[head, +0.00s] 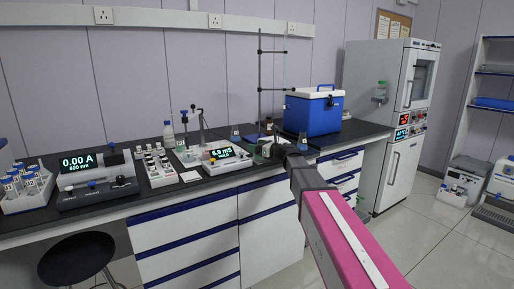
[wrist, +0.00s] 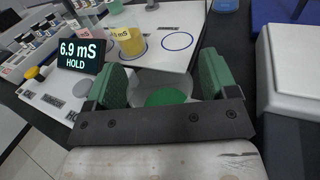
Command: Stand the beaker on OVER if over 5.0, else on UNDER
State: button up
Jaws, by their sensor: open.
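The meter (wrist: 80,53) reads 6.9 mS with HOLD below it; in the head view it (head: 228,158) stands on the bench. My gripper (wrist: 163,80) is open, its green fingers apart over the bench near the white board. A pale round shape with a green centre (wrist: 165,97) shows between the fingers; I cannot tell whether it is a vessel. A beaker of yellow liquid (wrist: 129,38) with a yellow label stands on the white board (wrist: 160,58), at a blue ring. An empty blue ring (wrist: 178,41) lies right of it. I cannot read OVER or UNDER. In the head view my gripper (head: 268,149) is small.
A blue cooler box (head: 313,112) stands right of my gripper, close by. A clamp stand (head: 260,85) rises behind. A photometer (head: 95,180), vial racks (head: 25,190) and a bottle (head: 168,133) are to the left. A stool (head: 78,258) stands before the bench.

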jog(key=shift+s+d+r, duration=0.1)
jog(key=shift+r, duration=0.05)
jog(key=v, duration=1.1)
jog(key=shift+d, duration=0.35)
jog(key=shift+s, duration=0.15)
